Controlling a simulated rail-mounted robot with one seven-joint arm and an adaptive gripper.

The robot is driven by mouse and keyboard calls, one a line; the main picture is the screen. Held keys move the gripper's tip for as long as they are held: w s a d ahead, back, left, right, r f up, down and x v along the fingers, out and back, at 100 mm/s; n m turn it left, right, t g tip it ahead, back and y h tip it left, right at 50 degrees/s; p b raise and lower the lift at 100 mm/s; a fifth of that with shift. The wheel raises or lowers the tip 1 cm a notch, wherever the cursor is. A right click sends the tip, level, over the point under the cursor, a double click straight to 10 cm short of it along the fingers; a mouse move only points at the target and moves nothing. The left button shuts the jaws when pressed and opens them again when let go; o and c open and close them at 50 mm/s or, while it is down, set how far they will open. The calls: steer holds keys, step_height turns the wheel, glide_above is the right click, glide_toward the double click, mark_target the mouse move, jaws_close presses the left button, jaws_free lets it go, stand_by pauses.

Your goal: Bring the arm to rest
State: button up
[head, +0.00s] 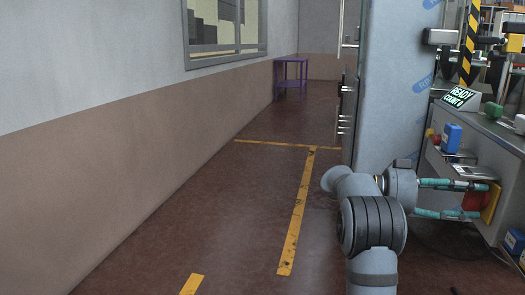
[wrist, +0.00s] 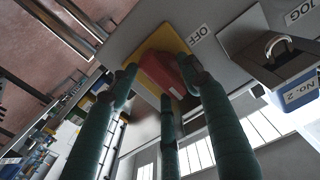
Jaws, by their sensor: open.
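My gripper (head: 481,201) is at the right of the head view, its teal fingers reaching right from my grey arm toward the machine front. In the wrist view my gripper (wrist: 162,82) has its green fingers spread around a red switch handle (wrist: 158,71). The handle sits on a yellow plate (wrist: 150,45) beside an "OFF" label. In the head view the red handle (head: 473,201) shows between the fingers, in front of the yellow plate (head: 492,205). The gripper is open. I cannot tell whether a finger touches the handle.
A blue box (head: 451,138) stands on a ledge above the gripper. A "READY COUNT" display (head: 460,97) is higher up. A film-wrapped column (head: 388,90) rises behind my arm. A blue "No. 2" block (wrist: 296,92) is at right in the wrist view. The left floor (head: 200,220) is clear.

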steer(key=shift+a, duration=0.1)
steer(key=shift+w+a+f+b, duration=0.1)
steer(key=shift+w+a+b, duration=0.1)
steer(key=shift+a+b, duration=0.1)
steer(key=v, duration=1.2)
steer(key=x, duration=1.3)
steer(key=shift+s+r+p, duration=0.1)
steer(key=shift+r+p, duration=0.15)
steer(key=shift+p, duration=0.15)
steer(key=shift+a+r+n+p, duration=0.15)
steer(key=shift+n+p, duration=0.25)
steer(key=shift+p, duration=0.45)
steer(key=shift+n+p, duration=0.6)
steer(key=shift+f+n, duration=0.2)
steer(key=shift+n, duration=0.1)
